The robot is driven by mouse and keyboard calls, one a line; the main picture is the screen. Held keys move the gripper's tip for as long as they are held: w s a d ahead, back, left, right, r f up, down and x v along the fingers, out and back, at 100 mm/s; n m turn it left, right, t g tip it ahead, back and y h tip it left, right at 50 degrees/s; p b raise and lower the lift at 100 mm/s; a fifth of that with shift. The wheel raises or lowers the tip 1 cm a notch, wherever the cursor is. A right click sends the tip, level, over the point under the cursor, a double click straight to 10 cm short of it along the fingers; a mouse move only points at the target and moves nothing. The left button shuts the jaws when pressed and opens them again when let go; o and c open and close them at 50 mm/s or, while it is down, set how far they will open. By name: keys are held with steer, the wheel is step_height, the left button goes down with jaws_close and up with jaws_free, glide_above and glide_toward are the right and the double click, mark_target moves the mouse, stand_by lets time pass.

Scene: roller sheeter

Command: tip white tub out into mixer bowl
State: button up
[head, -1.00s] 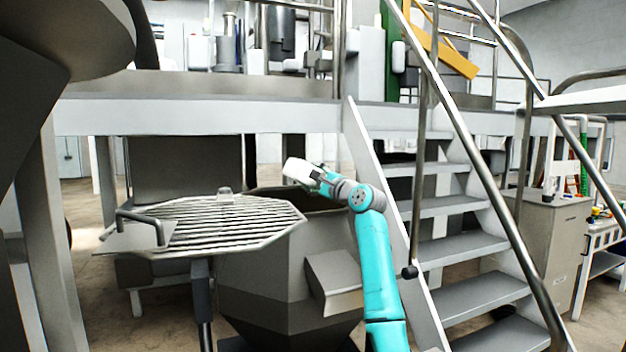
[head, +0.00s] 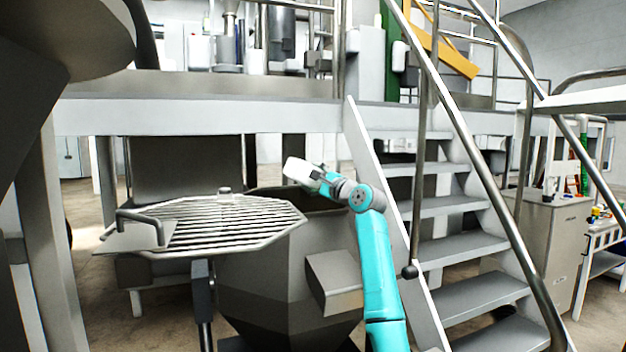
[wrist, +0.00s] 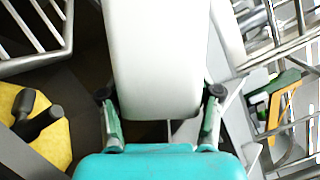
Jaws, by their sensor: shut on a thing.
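The white tub (head: 297,170) is at the end of my turquoise arm, over the rim of the grey mixer bowl (head: 270,262). My gripper (head: 318,178) is shut on the tub. In the wrist view the tub (wrist: 157,60) fills the upper middle, between the two fingers of my gripper (wrist: 160,112). The tub looks tilted; I cannot see its mouth or whether anything comes out of it. The bowl's inside is mostly hidden from the head view.
A slatted metal grate (head: 220,222) with a handle lies left of the bowl's opening. Metal stairs (head: 450,230) with rails stand close on the right of my arm. A raised platform (head: 200,117) runs behind. A cabinet (head: 552,240) stands further right.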

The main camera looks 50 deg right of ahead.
steer(key=shift+r, duration=0.1)
stand_by(0.5)
steer(key=shift+r, duration=0.55)
steer(key=shift+f, duration=0.15)
steer(key=shift+f, duration=0.5)
